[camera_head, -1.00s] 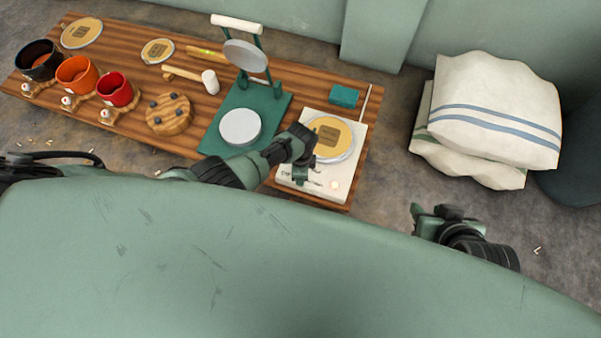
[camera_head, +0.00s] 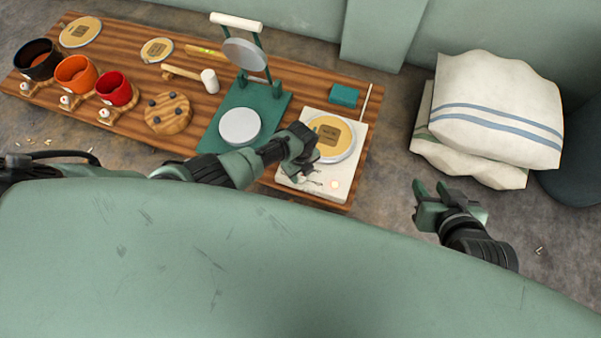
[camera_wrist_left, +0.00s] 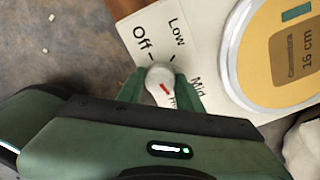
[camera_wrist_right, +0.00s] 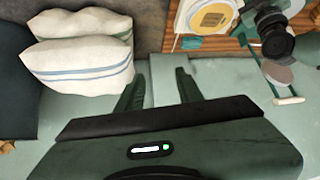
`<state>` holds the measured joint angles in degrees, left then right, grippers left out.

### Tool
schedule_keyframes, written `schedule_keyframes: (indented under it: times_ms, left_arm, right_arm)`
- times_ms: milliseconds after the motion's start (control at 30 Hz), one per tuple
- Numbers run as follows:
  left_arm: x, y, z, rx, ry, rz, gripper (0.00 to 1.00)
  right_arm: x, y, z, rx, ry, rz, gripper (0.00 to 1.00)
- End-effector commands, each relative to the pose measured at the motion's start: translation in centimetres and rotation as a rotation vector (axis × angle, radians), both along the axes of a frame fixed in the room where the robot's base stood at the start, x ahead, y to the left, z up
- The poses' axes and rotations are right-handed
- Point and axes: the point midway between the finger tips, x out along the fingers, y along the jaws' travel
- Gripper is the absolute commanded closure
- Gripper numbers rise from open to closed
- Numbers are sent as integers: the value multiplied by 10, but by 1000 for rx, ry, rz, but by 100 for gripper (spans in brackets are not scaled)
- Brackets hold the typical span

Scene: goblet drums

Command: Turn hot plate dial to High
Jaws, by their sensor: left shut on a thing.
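The white hot plate (camera_head: 297,184) stands at the right end of the wooden table. In the left wrist view, its white dial (camera_wrist_left: 157,76) has a red mark slanting down and right, towards a partly hidden label starting with H. The Off, Low and Mid labels show around it. My left gripper (camera_wrist_left: 160,88) is shut on the dial, one finger on each side; in the head view the left gripper (camera_head: 308,166) covers the dial. My right gripper (camera_head: 431,190) is open and empty, off the table to the right; its spread fingers (camera_wrist_right: 158,88) show in the right wrist view.
A round yellow-topped disc (camera_head: 331,135) lies on the hot plate, near a glowing light (camera_head: 334,184). A green press (camera_head: 217,128) stands left of it, with cups (camera_head: 75,75) further left. White sacks (camera_head: 490,115) lie on the floor at right.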

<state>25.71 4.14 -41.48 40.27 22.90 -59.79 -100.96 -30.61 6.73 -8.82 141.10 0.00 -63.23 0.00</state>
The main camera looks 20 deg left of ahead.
Motion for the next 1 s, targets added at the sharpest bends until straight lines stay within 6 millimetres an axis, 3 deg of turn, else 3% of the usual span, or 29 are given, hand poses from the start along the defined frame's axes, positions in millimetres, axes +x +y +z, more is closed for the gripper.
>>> schedule_keyframes:
  times_ms: [400, 933, 967, 1000]
  left_arm:
    - [0, 0, 0, 0, 0, -178, 100]
    - [0, 0, 0, 1, 0, -201, 100]
    - [0, 0, 0, 1, 0, -201, 59]
    - [0, 0, 0, 1, 1, -201, 48]
  right_arm:
    - [14, 5, 12, 18, -83, 5, 64]
    - [14, 7, 13, 25, -90, 5, 64]
    - [14, 7, 13, 25, -90, 5, 64]
    - [14, 7, 13, 25, -90, 5, 64]
